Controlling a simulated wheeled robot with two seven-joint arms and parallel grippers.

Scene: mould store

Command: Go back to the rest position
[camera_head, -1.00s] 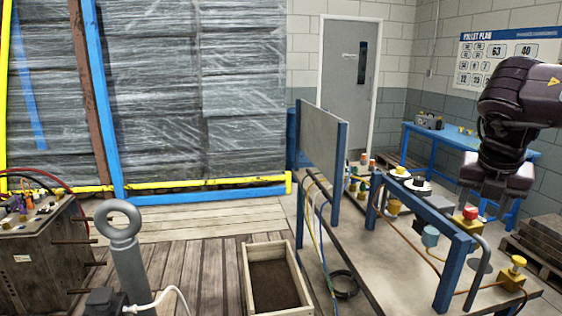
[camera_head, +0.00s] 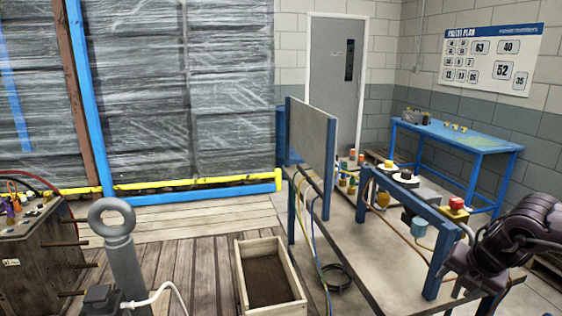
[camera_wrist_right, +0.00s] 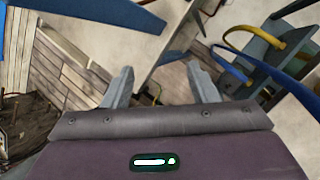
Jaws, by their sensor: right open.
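My right arm comes in at the lower right of the head view, with the right gripper low beside the bench frame. In the right wrist view the right gripper (camera_wrist_right: 162,86) has its two grey fingers well apart, with nothing held between them. The fingertips point toward the bench parts and the floor. In the head view the fingers are hard to make out. My left gripper does not show in either view.
A bench with a blue frame (camera_head: 440,230) and an upright grey panel (camera_head: 312,145) stands beside the right arm. A wooden box (camera_head: 243,275) lies on the floor. A blue table (camera_head: 470,139) stands at the back right. Plank floor (camera_head: 190,240) is clear at centre-left.

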